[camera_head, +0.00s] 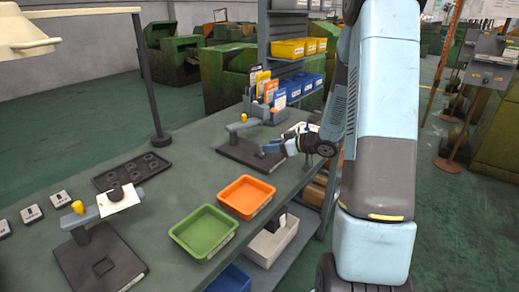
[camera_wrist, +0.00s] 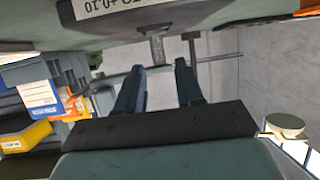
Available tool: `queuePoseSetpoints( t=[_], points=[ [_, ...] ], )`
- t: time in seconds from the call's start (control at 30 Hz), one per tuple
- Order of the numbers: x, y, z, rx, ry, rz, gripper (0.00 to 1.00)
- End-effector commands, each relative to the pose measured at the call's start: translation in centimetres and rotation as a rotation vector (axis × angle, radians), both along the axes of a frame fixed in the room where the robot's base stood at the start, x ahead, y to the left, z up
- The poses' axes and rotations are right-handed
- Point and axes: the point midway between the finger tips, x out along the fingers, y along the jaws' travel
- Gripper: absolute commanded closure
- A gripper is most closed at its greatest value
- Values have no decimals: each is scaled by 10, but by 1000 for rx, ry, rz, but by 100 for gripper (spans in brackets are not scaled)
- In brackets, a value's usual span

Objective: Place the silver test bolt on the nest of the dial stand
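Two dial stands show in the head view: a far stand (camera_head: 240,153) on a dark base with a yellow-topped gauge, and a near stand (camera_head: 80,262) at the lower left, also yellow-topped. My gripper (camera_head: 268,149) is low over the right side of the far stand's base. In the wrist view its two fingers (camera_wrist: 158,68) are apart, with a clear gap between them. A small grey upright piece (camera_wrist: 157,49) shows beyond the fingertips; I cannot tell whether it is the bolt or part of a stand. I cannot make out the silver test bolt or the nest for certain.
A green tray (camera_head: 203,255) and an orange tray (camera_head: 246,212) lie on the bench front. A black holed tray (camera_head: 131,170) lies left of them. A lamp post (camera_head: 150,85) stands at the back. Shelves with yellow bins (camera_head: 288,49) and blue bins (camera_head: 290,88) rise behind.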

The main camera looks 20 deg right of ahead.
Motion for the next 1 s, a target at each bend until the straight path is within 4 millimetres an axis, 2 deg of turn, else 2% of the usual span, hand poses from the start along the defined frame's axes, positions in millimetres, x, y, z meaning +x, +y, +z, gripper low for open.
queuePoseSetpoints(
  t=[0.1, 0.3, 0.5, 0.63, 0.83, 1.0],
  points=[
    [-17, -16, 10, -2, -2, -3, 63],
    [-37, -33, 20, -1, -1, -1, 63],
    [-46, -42, 26, -6, -1, -4, 63],
    [-41, -44, 37, -61, -11, -47, 63],
    [-30, -55, 78, -238, -28, -225, 63],
    [-36, -66, 118, -359, -13, -399, 63]
  ],
)
